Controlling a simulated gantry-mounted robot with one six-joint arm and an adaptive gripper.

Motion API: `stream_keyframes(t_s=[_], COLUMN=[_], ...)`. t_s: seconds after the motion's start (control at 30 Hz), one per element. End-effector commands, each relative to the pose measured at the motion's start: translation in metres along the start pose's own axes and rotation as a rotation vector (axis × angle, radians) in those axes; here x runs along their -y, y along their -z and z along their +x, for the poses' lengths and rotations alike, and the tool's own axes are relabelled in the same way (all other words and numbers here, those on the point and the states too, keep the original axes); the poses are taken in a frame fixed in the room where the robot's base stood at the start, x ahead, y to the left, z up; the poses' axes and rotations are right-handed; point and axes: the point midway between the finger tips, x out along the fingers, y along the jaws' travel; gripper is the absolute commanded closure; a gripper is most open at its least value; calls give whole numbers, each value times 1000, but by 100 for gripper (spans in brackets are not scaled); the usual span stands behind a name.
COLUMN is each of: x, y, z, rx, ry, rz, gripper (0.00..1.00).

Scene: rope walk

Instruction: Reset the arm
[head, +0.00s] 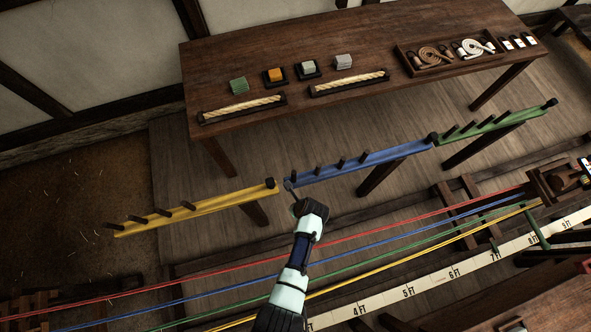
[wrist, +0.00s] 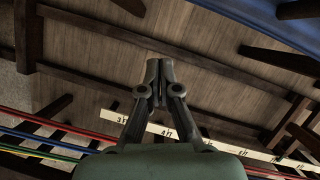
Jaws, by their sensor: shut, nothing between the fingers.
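My gripper (head: 291,189) is in the middle of the head view, at the end of my white and dark arm. It is near the gap between the yellow rail (head: 215,203) and the blue rail (head: 350,165). In the wrist view my gripper (wrist: 160,64) has its two fingers together with nothing between them. Whether the fingertips touch a rail cannot be told from the head view.
A wooden table (head: 240,55) with coloured blocks and rope trays stands behind. A green rail (head: 495,123) with pegs is at right. Red, blue, green and yellow ropes (head: 400,225) and a measuring strip (head: 425,285) cross the front. Bare floor (head: 185,165) shows at left.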

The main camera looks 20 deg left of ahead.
Motion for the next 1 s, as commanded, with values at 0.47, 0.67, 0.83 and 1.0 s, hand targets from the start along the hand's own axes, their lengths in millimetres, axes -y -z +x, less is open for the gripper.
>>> stream_keyframes(t_s=[0.47, 0.67, 0.83, 1.0], x=[3, 54, 90, 82], y=[-2, -52, -96, -112], z=[-3, -89, -232, -373], rx=[3, 23, -133, -471], ry=[9, 208, 505, 738], rz=[-21, -530, -1217, -1760], gripper=[100, 100, 100, 100])
